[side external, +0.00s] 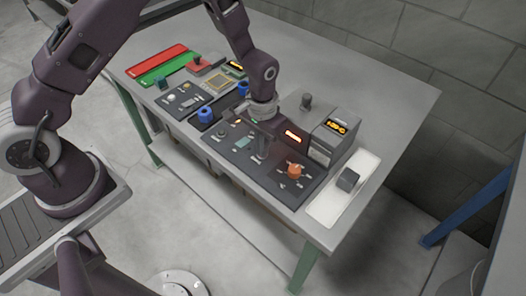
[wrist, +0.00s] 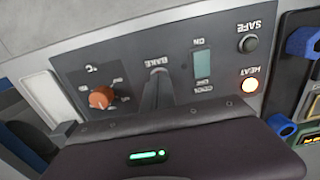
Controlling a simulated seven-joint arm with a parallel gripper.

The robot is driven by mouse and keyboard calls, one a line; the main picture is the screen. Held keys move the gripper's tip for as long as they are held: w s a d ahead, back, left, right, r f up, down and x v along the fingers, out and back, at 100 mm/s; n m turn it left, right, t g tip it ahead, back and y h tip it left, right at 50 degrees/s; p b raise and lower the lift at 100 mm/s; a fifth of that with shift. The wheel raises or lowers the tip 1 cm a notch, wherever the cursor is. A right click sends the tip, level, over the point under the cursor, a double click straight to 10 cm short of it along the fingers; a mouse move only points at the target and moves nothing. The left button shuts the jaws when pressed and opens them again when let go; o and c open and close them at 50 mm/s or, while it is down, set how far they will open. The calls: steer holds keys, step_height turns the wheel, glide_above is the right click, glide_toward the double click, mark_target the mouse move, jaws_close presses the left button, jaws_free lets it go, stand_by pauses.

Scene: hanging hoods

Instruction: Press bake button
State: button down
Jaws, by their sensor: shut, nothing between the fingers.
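The dark control panel (side external: 240,158) lies on the table under my gripper (side external: 263,152). In the wrist view the panel shows upside down, with a BAKE label (wrist: 158,60). My gripper (wrist: 158,75) is shut and empty, pointing down at the panel just by that label. The fingers cover the spot beside the label, so the bake button itself is hidden. I cannot tell whether the fingertips touch the panel.
A grey box (side external: 333,137) with an orange display stands behind the panel. A white tray (side external: 326,211) lies at right.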

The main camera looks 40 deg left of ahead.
step_height(320, 180, up, 7)
steer(key=shift+c, duration=1)
jaws_free()
step_height(320, 180, up, 11)
steer(key=s+a+t, duration=0.1)
steer(key=s+a, duration=0.1)
steer(key=s, duration=0.1)
steer(key=s+a+r+t, duration=0.2)
steer(key=s+r, duration=0.4)
steer(key=s, duration=0.4)
steer(key=s+a+r+t, duration=0.2)
steer(key=s+a+r, duration=0.1)
steer(key=s+r, duration=0.4)
steer(key=s, duration=0.3)
steer(key=shift+s+r+t, duration=0.15)
steer(key=shift+s+t, duration=0.05)
steer(key=shift+t, duration=0.1)
